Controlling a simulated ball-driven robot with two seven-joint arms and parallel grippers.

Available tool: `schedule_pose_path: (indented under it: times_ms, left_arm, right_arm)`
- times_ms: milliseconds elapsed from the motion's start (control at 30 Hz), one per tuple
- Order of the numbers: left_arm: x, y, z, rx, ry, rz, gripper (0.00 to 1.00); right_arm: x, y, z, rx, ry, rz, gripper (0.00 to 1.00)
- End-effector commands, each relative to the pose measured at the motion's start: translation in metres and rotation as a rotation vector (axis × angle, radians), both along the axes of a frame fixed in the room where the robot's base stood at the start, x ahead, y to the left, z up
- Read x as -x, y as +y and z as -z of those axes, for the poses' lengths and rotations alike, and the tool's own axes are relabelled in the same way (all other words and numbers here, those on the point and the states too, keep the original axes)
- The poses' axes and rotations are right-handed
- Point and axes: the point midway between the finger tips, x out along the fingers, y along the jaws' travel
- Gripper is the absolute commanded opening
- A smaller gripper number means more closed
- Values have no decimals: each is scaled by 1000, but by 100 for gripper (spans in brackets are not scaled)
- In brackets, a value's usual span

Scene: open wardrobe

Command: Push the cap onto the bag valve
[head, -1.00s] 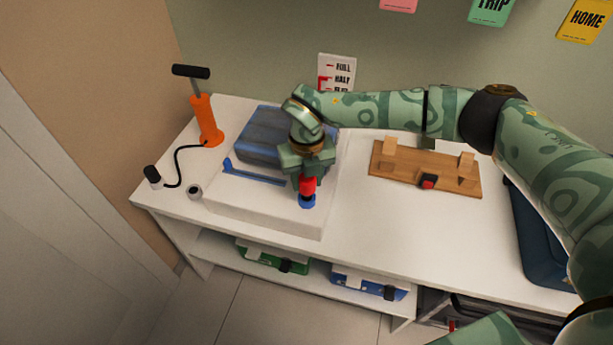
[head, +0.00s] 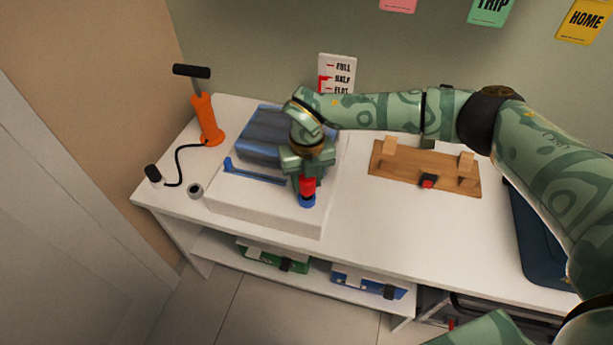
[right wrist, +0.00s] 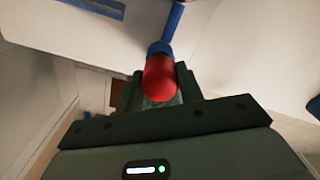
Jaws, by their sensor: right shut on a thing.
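The red cap (head: 307,185) is between the fingers of my right gripper (head: 306,184), which is shut on it. The blue bag valve (head: 307,201) is directly below the cap, at the front right of the white block that bears the blue bag (head: 272,135). In the right wrist view the red cap (right wrist: 160,76) meets the blue valve (right wrist: 159,47) end to end. Whether the cap is fully seated I cannot tell. The right gripper (right wrist: 158,88) also shows there. My left gripper is not in view.
An orange hand pump (head: 207,120) with a black hose stands at the left, by a small grey ring (head: 195,190). A wooden rack (head: 425,168) lies to the right. Green (head: 265,258) and blue (head: 365,284) packs lie on the shelf below.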

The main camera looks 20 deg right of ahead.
Motion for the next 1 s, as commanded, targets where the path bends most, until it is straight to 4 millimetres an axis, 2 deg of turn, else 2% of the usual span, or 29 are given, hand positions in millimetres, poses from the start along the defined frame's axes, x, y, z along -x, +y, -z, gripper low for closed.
schedule_pose_path:
  times_ms: [967,1000]
  left_arm:
    - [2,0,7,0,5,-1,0]
    - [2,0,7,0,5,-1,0]
  right_arm:
    - [0,0,25,1,1,0,9]
    - [0,0,26,0,1,0,39]
